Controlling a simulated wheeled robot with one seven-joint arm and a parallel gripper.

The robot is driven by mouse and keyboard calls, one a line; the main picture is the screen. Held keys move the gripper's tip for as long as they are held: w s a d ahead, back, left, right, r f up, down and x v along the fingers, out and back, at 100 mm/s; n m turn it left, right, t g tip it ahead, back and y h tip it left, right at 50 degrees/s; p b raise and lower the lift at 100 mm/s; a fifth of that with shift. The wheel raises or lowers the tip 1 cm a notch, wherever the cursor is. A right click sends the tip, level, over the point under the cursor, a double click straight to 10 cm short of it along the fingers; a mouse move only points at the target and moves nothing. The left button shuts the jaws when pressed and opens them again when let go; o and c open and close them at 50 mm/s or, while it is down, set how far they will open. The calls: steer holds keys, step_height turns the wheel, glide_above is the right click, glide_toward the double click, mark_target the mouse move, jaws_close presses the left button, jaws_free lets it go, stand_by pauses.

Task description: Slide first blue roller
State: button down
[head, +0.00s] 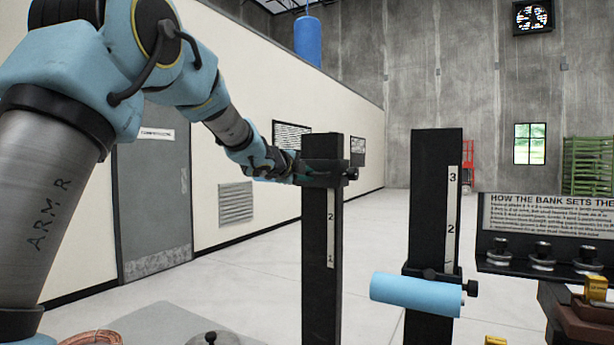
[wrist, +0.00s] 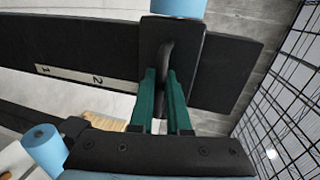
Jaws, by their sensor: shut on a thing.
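The left black post (head: 321,255) carries a dark sliding bracket (head: 325,166) near its top, above the scale mark 2. My gripper (head: 298,172) reaches it from the left. In the wrist view, the green fingers of my gripper (wrist: 163,75) are shut on a dark curved handle (wrist: 166,48) on the bracket. A blue roller (wrist: 178,7) shows partly at the top edge there, beyond the bracket; I cannot make it out in the head view. A second blue roller (head: 415,293) sits low on the right post (head: 436,190), below its mark 2. It also shows in the wrist view (wrist: 43,148).
A sign board (head: 548,213) with dark knobs below stands at the right, near yellow-tagged parts (head: 594,288). Coiled copper tube (head: 92,338) lies at the lower left. The pale floor between the posts is clear.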

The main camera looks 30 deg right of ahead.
steer(key=c, duration=0.9)
jaws_free()
steer(key=b+v, duration=0.2)
steer(key=v, duration=0.9)
